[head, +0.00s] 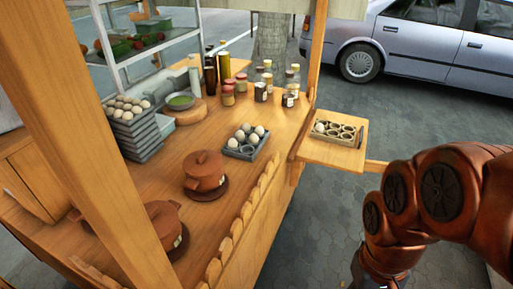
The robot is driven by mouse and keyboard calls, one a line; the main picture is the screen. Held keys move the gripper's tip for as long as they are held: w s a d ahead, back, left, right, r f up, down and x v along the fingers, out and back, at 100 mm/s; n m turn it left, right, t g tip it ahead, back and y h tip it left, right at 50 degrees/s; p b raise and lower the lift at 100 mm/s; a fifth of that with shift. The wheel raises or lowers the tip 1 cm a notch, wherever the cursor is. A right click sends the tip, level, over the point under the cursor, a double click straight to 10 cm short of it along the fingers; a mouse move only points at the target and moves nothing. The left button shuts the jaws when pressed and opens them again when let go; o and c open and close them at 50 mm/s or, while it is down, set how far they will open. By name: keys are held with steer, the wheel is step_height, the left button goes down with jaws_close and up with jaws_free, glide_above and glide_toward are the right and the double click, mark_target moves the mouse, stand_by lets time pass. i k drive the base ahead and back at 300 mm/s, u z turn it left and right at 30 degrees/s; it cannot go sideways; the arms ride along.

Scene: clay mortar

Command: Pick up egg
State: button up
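One pale egg (320,127) sits at the left end of a second grey tray (337,138) on the small side shelf, whose other visible cups look empty. More eggs (128,107) lie on top of a stack of grey trays (143,139) at the left. My arm enters at the lower right, in front of the cart and apart from all the eggs. My gripper is not visible; the arm's lower end runs off the bottom of the picture.
Two lidded clay pots (204,171) stand on the cart top (250,183). Several jars and bottles (263,88) stand at the back. A wooden post (85,130) crosses the left foreground. The side shelf (335,155) juts out right. A silver car (410,45) is parked behind open paving.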

mark_target(253, 139)
steer(key=z, duration=0.9)
steer(key=i, duration=0.95)
steer(key=u, duration=2.5)
steer(key=i, duration=0.5)
